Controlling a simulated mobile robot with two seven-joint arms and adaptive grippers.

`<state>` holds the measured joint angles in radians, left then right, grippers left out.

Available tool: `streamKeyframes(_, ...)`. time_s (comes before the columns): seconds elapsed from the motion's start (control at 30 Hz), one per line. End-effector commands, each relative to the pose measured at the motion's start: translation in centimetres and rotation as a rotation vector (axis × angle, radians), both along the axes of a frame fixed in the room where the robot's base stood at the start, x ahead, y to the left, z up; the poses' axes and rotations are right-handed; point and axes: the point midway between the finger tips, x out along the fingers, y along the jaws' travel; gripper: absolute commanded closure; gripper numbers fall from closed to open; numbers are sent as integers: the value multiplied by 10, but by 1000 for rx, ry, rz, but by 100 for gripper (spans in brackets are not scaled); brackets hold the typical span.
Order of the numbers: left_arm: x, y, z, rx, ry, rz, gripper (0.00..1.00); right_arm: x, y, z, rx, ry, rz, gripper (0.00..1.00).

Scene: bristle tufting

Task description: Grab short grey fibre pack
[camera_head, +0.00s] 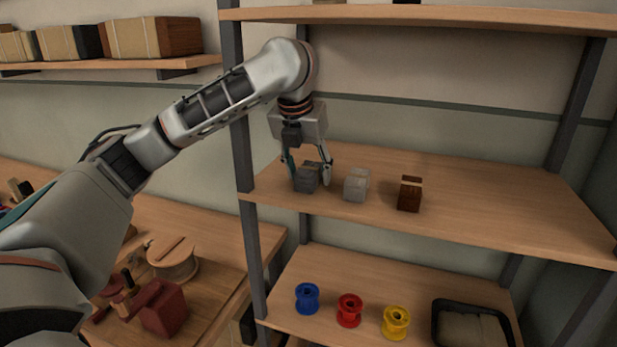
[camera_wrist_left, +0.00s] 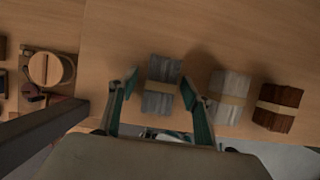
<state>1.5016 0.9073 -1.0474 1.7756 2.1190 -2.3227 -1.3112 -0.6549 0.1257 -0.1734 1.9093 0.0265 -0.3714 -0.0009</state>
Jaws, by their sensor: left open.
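A short dark grey fibre pack (camera_head: 307,178) with a pale band stands on the middle shelf (camera_head: 470,190), near its left end. It also shows in the left wrist view (camera_wrist_left: 161,88), between the fingers. My left gripper (camera_head: 310,178) is open, with one finger on each side of this pack. In the left wrist view a gap shows beside the pack on both sides. A lighter grey pack (camera_head: 357,185) stands just to the right, close to the right finger. A brown pack (camera_head: 410,194) stands further right. My right gripper is in neither view.
A dark shelf post (camera_head: 240,130) stands close behind my left forearm. The upper shelf (camera_head: 420,14) is above. Blue, red and yellow spools (camera_head: 349,310) and a black tray (camera_head: 435,318) are below. The middle shelf's right part is clear.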

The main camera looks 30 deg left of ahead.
Motion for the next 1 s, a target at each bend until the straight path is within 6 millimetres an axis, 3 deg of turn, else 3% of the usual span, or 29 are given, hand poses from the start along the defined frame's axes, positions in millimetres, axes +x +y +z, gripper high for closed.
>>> streamKeyframes(0.27,1,0,-3,-1,-1,0,51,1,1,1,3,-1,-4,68)
streamKeyframes(0.43,1,0,-3,-1,-1,0,90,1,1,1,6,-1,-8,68)
streamKeyframes(0.47,1,0,-3,-1,-1,0,93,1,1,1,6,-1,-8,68)
streamKeyframes(1.0,1,0,8,1,-3,0,93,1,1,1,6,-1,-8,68)
